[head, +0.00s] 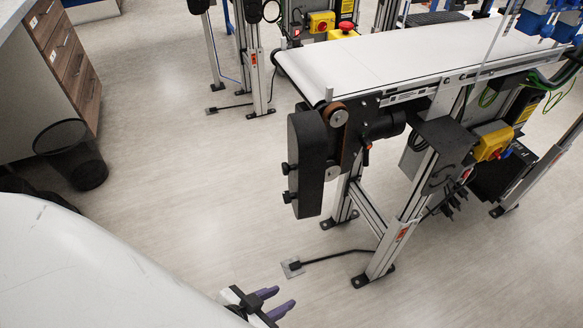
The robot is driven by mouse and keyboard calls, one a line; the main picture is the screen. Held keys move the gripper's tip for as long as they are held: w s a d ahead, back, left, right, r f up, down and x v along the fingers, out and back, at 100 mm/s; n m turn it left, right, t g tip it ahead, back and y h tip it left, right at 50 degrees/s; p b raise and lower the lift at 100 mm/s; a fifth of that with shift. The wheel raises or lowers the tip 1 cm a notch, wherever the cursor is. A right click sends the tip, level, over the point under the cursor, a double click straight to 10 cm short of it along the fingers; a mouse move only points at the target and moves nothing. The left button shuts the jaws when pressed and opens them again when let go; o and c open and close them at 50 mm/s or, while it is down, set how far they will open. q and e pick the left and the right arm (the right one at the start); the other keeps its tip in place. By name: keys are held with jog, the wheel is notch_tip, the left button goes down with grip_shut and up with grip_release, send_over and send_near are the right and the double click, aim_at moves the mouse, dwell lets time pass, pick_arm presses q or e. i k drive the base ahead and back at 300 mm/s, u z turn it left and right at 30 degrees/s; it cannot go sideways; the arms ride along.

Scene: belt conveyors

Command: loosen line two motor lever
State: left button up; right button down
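A belt conveyor (390,55) stands at the centre right. A black motor (384,124) sits under its near end, beside a black drive cover (306,165) with two dark knobs. A small orange-red lever (366,149) shows just below the motor; its exact setting is too small to tell. No line number is readable. My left gripper (275,302) is at the bottom edge, with purple fingertips apart and nothing between them. It is well below and left of the lever, touching nothing. My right gripper is not in view.
A yellow switch box with a red knob (493,141) is on the conveyor's right side. A foot plate (293,267) lies on the floor near the legs. A black mesh bin (72,154) and drawer cabinet (68,55) stand left. Floor between bin and conveyor is clear.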

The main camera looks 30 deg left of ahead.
aim_at(366, 143)
jog(key=u, duration=0.35)
jog(key=k, duration=0.45)
jog(key=u, duration=0.9)
jog(key=k, duration=0.8)
jog(key=u, duration=0.05)
jog(key=i, duration=1.5)
jog(key=z, duration=0.8)
